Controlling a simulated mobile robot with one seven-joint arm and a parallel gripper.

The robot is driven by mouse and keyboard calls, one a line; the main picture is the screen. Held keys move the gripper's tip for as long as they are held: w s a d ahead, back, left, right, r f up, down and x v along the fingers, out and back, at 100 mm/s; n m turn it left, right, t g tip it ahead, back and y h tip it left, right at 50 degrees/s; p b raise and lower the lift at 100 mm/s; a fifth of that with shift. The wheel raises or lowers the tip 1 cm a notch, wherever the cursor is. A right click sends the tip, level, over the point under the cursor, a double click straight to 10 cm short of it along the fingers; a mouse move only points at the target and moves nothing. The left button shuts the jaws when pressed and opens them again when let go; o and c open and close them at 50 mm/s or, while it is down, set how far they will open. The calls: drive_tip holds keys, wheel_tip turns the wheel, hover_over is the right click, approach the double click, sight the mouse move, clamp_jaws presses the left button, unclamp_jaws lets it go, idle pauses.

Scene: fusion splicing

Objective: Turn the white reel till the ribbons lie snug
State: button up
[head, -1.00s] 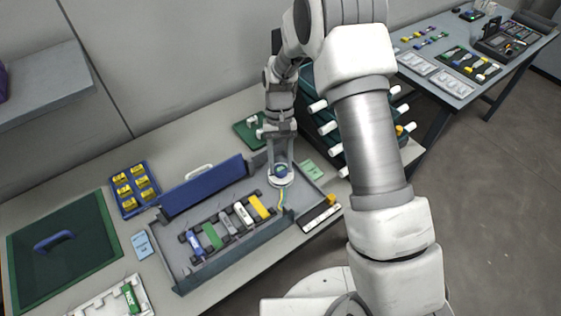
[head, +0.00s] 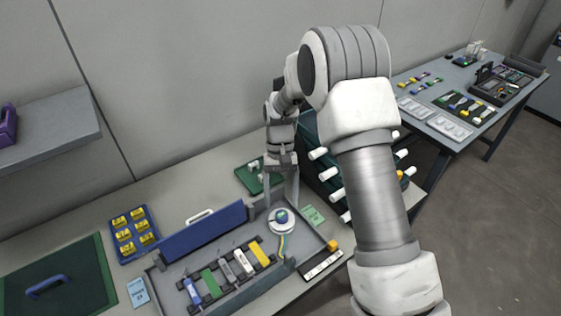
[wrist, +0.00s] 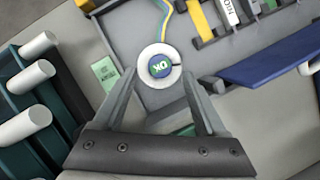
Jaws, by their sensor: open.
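The white reel (head: 281,227) sits in the right end of a grey tray (head: 318,246). Its round cap (wrist: 160,66) is blue and green and reads "OK", upside down in the wrist view. Yellow and blue ribbons (head: 282,246) run from the reel toward the row of coloured pieces; in the wrist view (wrist: 166,22) they curve away from its rim. How snug they lie is too small to tell. My gripper (head: 281,203) is open and empty just above the reel. In the wrist view its fingertips (wrist: 158,76) are spread on either side, apart from the reel.
The tray's blue lid (head: 204,240) stands raised along its back. A rack with white pegs (head: 318,153) stands close right of my gripper. A green board (head: 258,176) lies behind, and a blue tray of yellow pieces (head: 134,234) at left.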

drive_tip(key=v, duration=1.4)
drive_tip(key=shift+p, duration=0.4)
drive_tip(key=shift+w, duration=0.1)
drive_tip(key=s+d+r+t, duration=0.2)
drive_tip(key=s+d+r, duration=0.25)
drive_tip(key=r, duration=0.25)
drive_tip(key=s+d+r+t, duration=0.3)
drive_tip(key=s+r, duration=0.3)
drive_tip(key=r, duration=0.1)
drive_tip(key=s+d+t, duration=0.2)
drive_tip(key=s, duration=0.6)
drive_tip(key=s+d+t, duration=0.3)
drive_tip(key=s, duration=0.4)
drive_tip(key=shift+s+r, duration=0.25)
drive_tip(key=shift+s, duration=0.1)
